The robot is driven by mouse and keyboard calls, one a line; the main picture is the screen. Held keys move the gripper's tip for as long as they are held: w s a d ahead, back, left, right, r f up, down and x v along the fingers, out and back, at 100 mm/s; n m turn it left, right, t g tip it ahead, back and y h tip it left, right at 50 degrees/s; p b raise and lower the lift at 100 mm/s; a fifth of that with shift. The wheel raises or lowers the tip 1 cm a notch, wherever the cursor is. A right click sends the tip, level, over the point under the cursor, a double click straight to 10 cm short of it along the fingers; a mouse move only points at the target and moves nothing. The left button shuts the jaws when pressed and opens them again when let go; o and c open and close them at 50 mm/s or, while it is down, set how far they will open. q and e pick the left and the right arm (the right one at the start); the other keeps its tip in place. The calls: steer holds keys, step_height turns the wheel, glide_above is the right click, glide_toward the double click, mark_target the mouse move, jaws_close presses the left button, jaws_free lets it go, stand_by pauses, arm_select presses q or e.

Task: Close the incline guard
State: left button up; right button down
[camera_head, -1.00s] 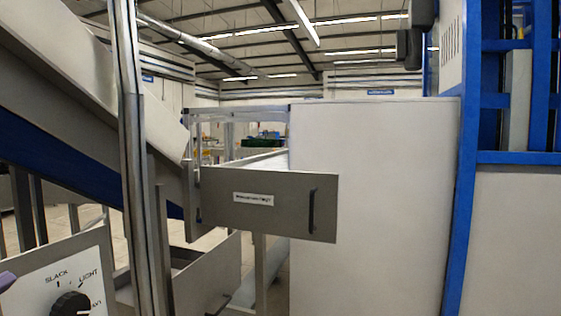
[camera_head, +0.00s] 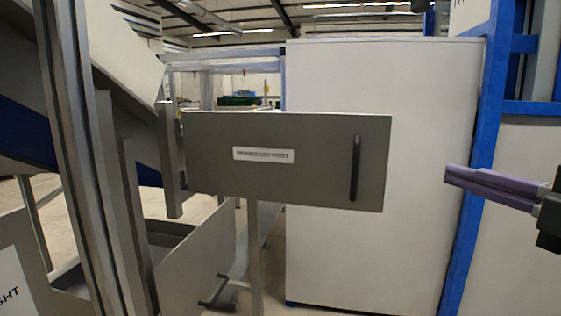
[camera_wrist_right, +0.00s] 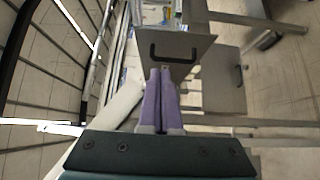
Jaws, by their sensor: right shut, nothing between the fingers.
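The incline guard appears to be the flat grey panel (camera_head: 290,180) with a white label and a dark vertical handle (camera_head: 355,168) near its right end. It swings out from a post at its left end, beside the incline, and stands open in front of the white cabinet. My right gripper (camera_head: 450,175) has purple fingers, shut and empty, to the right of the panel and apart from it. In the right wrist view the shut fingers (camera_wrist_right: 160,72) point toward a grey panel with a dark handle (camera_wrist_right: 172,58). My left gripper is not in view.
A metal post (camera_head: 85,160) stands at the left. A second, lower grey panel (camera_head: 190,262) with a handle hangs below the guard. The white cabinet (camera_head: 390,250) and blue frame (camera_head: 478,180) stand behind at right. Space between gripper and panel is clear.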

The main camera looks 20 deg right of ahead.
steer(key=p, duration=0.1)
glide_toward(379, 153)
steer(key=w+a, duration=0.2)
steer(key=a, duration=0.1)
steer(key=w, duration=0.1)
steer(key=w+d+b, duration=0.1)
steer(key=shift+w+d+r, duration=0.1)
steer(key=shift+w+d, duration=0.1)
steer(key=shift+w, duration=0.2)
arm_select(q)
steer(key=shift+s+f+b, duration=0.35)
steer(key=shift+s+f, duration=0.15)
arm_select(e)
steer(key=shift+w+d+r, duration=0.1)
steer(key=shift+w+d, duration=0.2)
steer(key=shift+w, duration=0.15)
